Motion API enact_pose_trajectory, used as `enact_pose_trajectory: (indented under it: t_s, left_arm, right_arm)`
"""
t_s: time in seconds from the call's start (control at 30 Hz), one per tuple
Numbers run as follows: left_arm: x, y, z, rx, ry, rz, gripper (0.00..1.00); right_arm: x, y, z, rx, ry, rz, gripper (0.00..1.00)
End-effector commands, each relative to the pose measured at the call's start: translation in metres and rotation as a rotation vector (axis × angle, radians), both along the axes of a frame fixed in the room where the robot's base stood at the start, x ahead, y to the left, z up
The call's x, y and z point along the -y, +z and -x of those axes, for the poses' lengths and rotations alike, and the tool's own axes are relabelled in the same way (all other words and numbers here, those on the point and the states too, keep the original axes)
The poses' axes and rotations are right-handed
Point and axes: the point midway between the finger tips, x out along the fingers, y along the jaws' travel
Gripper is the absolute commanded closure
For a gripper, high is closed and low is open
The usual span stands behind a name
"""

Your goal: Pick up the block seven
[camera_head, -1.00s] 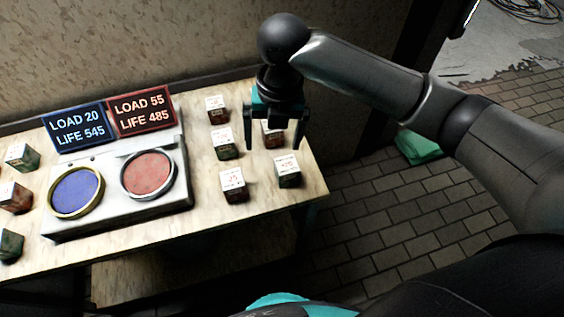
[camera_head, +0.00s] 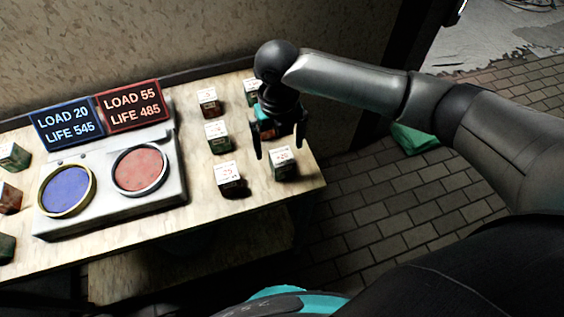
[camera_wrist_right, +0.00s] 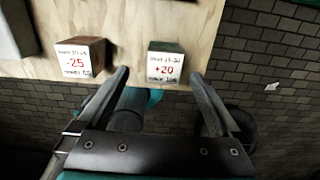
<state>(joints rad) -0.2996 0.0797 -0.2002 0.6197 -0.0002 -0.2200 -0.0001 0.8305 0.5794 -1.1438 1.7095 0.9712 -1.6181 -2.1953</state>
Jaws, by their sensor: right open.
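Several small blocks with white printed tops stand on the wooden table. I cannot make out a seven on any of them. My right gripper (camera_head: 279,146) is open and empty, pointing down at the front right block (camera_head: 285,165). In the right wrist view that block reads +20 (camera_wrist_right: 165,64) and lies just beyond the open fingertips (camera_wrist_right: 158,76), between their lines. The block to its left (camera_head: 229,180) reads -25 in the wrist view (camera_wrist_right: 80,58). Other blocks stand behind, at the middle (camera_head: 217,138), back left (camera_head: 208,101) and back right (camera_head: 250,90). My left gripper is out of view.
A white device (camera_head: 110,205) with a blue disc (camera_head: 67,190), a red disc (camera_head: 140,170) and two signs reading LOAD and LIFE stands left of these blocks. More blocks stand at the far left (camera_head: 12,156). A wall runs behind the table (camera_head: 205,215).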

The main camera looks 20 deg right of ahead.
Motion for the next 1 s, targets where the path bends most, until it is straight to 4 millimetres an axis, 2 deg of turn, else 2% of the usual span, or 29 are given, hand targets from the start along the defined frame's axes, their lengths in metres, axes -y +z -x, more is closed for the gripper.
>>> enact_pose_trajectory:
  t_s: [0.37,0.63,1.0]
  left_arm:
    - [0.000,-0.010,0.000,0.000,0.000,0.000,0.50]
    - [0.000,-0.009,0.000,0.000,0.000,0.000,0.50]
    - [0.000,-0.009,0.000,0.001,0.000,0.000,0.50]
  right_arm:
    - [0.006,-0.048,0.003,-0.003,0.000,0.001,0.00]
    - [0.006,-0.051,0.002,0.000,0.001,0.001,0.01]
    - [0.006,-0.050,0.002,0.000,0.001,0.001,0.43]
